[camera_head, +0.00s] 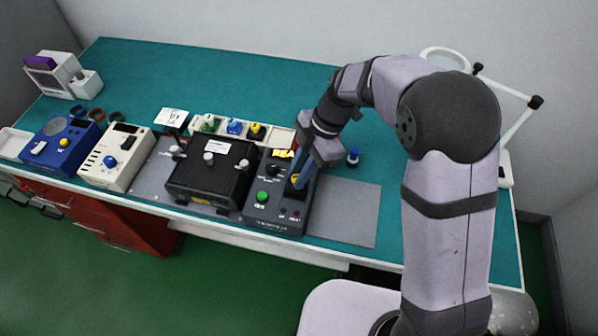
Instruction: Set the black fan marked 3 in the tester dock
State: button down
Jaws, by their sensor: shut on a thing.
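My gripper (303,174) points down at the right part of the dark grey tester (262,214), its fingers shut on a small black piece with yellow on it, the black fan (296,183). The fan is at the tester's dock area. The fingers partly hide it, so I cannot tell whether it is seated or just above, and its number is not readable. The tester has a lit yellow display, black knobs and a green button.
Left of the tester stands a black box (207,180). Behind it, a white tray (280,139) holds small green, blue and black-yellow pieces. A blue piece (353,156) stands right of my gripper. A cream box (98,171) and blue box (48,157) stand left. A grey mat (350,215) is bare.

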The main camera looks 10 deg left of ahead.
jog(key=shift+f+b, duration=0.5)
jog(key=shift+b, duration=0.3)
dwell(1.4)
jog(key=c, duration=1.5)
grip_release()
jog(key=shift+r, duration=0.1)
jog(key=shift+r+p, duration=1.5)
jog(key=shift+r, duration=0.95)
jog(key=shift+r+p, duration=1.15)
jog(key=shift+r, duration=0.85)
